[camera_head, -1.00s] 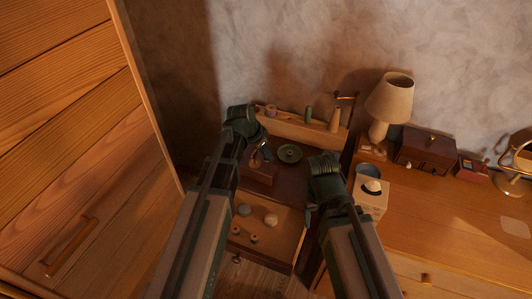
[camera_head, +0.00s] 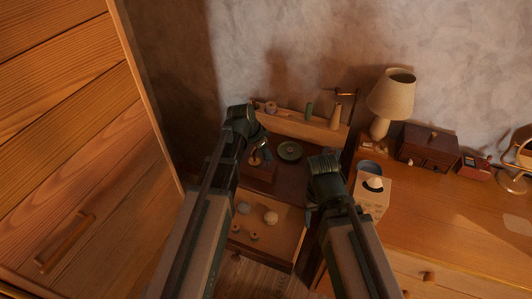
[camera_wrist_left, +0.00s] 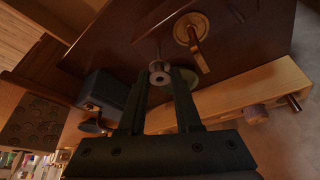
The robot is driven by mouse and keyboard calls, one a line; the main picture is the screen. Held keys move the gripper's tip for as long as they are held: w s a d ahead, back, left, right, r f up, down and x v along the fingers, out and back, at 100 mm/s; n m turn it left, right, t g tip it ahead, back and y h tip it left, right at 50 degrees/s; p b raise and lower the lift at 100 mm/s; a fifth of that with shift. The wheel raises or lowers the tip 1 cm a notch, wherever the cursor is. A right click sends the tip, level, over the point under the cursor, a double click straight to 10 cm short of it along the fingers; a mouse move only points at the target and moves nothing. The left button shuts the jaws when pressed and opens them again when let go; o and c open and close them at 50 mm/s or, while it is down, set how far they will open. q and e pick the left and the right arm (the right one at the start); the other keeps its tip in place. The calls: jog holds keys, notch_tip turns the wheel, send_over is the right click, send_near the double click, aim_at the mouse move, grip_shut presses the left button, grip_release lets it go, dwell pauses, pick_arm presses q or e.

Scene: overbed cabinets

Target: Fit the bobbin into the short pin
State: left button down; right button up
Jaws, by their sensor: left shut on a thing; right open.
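My left gripper (camera_wrist_left: 158,77) is shut on a small metallic bobbin (camera_wrist_left: 159,73) in the left wrist view, with the bobbin at its fingertips. A thin upright pin (camera_wrist_left: 158,47) shows just beyond the bobbin; whether they touch, I cannot tell. In the head view my left gripper (camera_head: 262,148) is above a wooden block (camera_head: 258,172) on the dark cabinet top, and the bobbin is too small to make out. My right gripper (camera_head: 311,213) is open, near the right side of the open drawer, its fingers hard to see.
A green round dish (camera_head: 290,151) sits right of the block. A wooden shelf (camera_head: 300,131) with spools stands behind. The open drawer (camera_head: 285,241) holds several small items. A lamp (camera_head: 392,97) and boxes stand on the right cabinet. A brass piece (camera_wrist_left: 192,32) is near the pin.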

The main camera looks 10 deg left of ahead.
aim_at(266, 160)
pick_arm(q)
jog(key=shift+f+b, duration=1.9)
jog(key=c, duration=0.5)
grip_release()
jog(key=p+v, duration=1.2)
jog(key=v, duration=0.1)
jog(key=shift+r+p, duration=0.4)
jog(key=shift+r, duration=0.05)
